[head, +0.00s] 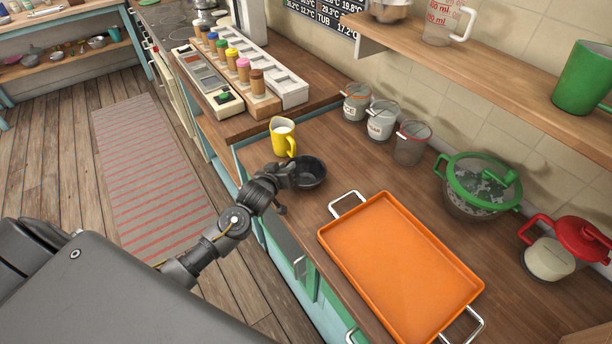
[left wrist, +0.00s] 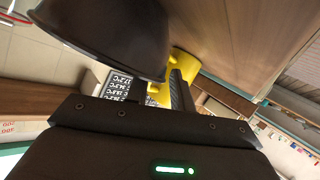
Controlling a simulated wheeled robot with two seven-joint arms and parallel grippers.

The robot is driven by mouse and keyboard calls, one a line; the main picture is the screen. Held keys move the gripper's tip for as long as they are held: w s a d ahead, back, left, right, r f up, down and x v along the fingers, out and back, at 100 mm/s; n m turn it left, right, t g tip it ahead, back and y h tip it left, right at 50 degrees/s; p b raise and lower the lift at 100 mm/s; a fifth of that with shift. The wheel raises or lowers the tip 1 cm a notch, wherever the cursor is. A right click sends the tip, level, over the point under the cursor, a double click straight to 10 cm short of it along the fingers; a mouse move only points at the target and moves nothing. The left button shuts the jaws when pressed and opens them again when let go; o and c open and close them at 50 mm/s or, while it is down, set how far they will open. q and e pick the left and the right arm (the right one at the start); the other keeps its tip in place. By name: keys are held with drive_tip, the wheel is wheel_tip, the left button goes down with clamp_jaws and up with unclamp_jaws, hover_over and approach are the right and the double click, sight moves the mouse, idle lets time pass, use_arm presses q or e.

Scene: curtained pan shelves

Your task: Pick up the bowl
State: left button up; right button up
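The bowl (head: 312,173) is small, dark and round. It stands upright on the wooden counter, just in front of a yellow mug (head: 283,137). My left gripper (head: 287,176) is at the bowl's left side, at or against its rim; I cannot tell whether they touch. In the left wrist view the bowl (left wrist: 110,35) fills the upper left, close to the gripper, with the mug (left wrist: 180,62) behind it. My right gripper is not in view.
An orange tray (head: 400,262) with metal handles lies right of the bowl. A spice rack (head: 240,78) is at the back left. A shelf (head: 500,55) overhangs the counter.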

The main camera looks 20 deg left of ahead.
use_arm(q)
clamp_jaws()
drive_tip(key=shift+r, duration=0.15)
drive_tip(key=shift+r+b, duration=0.35)
drive_tip(key=shift+b, duration=0.05)
wheel_tip(320, 180, up, 2)
drive_tip(key=shift+s+a+r+b, duration=0.15)
drive_tip(key=shift+r+b, duration=0.1)
drive_tip(key=shift+b, duration=0.35)
drive_tip(key=s+a+r, duration=0.6)
drive_tip(key=s+r, duration=0.3)
drive_tip(key=s, duration=0.3)
drive_tip(key=shift+a+r+p, duration=0.2)
drive_tip(key=shift+r+p, duration=0.05)
drive_tip(key=shift+p, duration=0.05)
